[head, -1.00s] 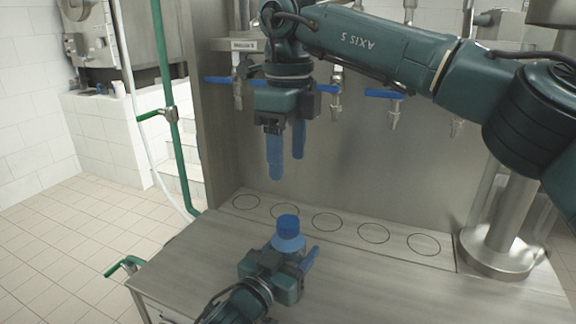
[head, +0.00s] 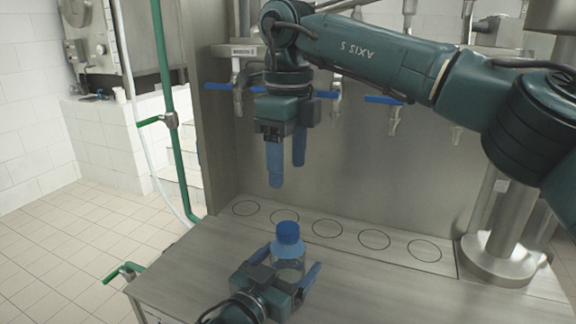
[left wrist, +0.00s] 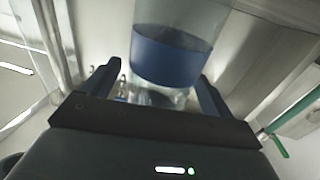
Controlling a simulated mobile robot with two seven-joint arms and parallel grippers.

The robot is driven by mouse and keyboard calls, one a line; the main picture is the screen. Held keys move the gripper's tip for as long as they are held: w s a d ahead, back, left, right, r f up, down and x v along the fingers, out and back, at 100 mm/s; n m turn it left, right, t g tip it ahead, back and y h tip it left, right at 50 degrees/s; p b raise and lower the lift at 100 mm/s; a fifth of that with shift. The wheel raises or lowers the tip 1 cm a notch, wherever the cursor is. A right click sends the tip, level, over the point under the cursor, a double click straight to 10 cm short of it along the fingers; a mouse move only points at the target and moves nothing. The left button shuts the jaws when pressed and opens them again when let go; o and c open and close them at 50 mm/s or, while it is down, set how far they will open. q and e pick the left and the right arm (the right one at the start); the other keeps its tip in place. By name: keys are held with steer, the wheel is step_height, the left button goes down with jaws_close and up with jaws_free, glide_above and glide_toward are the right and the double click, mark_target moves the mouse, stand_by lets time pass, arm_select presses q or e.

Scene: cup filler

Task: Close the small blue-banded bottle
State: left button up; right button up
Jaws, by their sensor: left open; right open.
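The small bottle (head: 289,268) stands upright on the counter in the head view, with a clear body and a blue cap (head: 287,232) on its top. In the left wrist view its wide blue band (left wrist: 172,57) shows between the fingers. My left gripper (head: 289,262) is open, its fingers on either side of the bottle's body; I cannot tell if they touch it. Its hand hides the bottle's lower part in the head view. My right gripper (head: 287,174) is open and empty, pointing down above the cap with a clear gap.
The counter (head: 400,285) is clear to the right of the bottle. Several marked circles (head: 374,239) line its back strip in front of a steel panel (head: 340,170). Blue-handled taps (head: 393,112) hang above. A steel column (head: 498,240) stands at the right, green pipes (head: 176,150) at the left.

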arm_select(q)
steer(key=b+v, duration=0.1)
steer(key=v, duration=1)
steer(key=shift+b, duration=0.35)
steer(key=shift+s+f, duration=0.1)
steer(key=shift+s, duration=0.05)
